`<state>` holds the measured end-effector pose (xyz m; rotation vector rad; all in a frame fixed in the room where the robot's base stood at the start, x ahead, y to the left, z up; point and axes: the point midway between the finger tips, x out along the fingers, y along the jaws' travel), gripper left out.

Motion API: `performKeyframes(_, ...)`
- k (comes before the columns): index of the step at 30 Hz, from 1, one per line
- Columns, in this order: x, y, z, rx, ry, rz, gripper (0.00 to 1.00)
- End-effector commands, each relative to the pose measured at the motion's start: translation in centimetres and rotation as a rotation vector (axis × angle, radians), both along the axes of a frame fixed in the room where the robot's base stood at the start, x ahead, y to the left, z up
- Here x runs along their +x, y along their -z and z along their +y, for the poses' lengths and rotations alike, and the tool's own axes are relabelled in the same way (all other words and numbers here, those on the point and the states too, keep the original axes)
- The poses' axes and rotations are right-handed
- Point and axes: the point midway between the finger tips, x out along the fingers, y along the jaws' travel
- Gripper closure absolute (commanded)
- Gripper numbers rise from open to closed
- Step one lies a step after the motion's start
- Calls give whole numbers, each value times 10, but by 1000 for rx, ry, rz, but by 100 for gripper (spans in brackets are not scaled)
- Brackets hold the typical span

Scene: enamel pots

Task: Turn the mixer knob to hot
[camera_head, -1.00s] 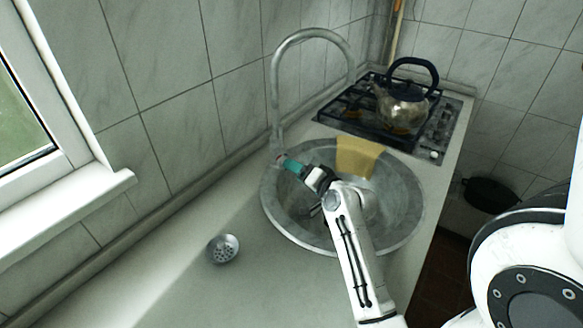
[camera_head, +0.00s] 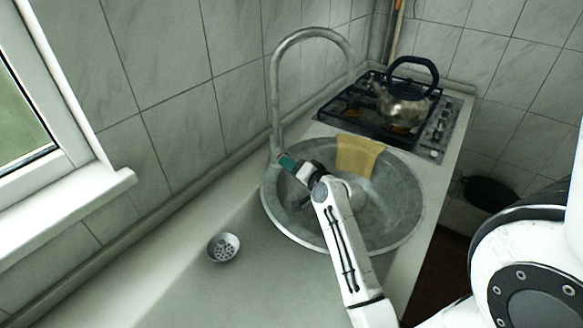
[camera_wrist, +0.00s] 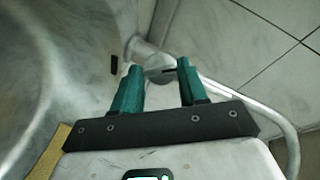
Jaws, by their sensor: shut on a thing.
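The mixer tap (camera_head: 276,100) is a grey metal gooseneck at the back left rim of the sink. Its knob (camera_wrist: 160,73) is a rounded grey metal end in the wrist view, between the tips of two green fingers. My gripper (camera_head: 281,159) is at the tap's base in the head view and hides most of the knob there. It also shows in the wrist view (camera_wrist: 157,74), shut on the knob. Any hot or cold marking is too small to tell.
The round metal sink (camera_head: 408,222) lies under my arm, with a yellow cloth (camera_head: 357,155) over its far rim. A kettle (camera_head: 405,105) stands on the stove (camera_head: 437,130) beyond. A small strainer (camera_head: 223,247) lies on the counter (camera_head: 190,292), which is otherwise clear at the front.

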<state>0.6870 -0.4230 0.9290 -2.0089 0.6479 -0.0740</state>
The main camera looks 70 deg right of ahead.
Motion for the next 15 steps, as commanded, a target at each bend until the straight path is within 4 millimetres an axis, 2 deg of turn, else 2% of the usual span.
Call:
performKeyframes(1,0,0,0,0,1,1,72)
performKeyframes(6,0,0,0,0,1,1,88)
performKeyframes(15,1,-2,1,-76,-1,87,88)
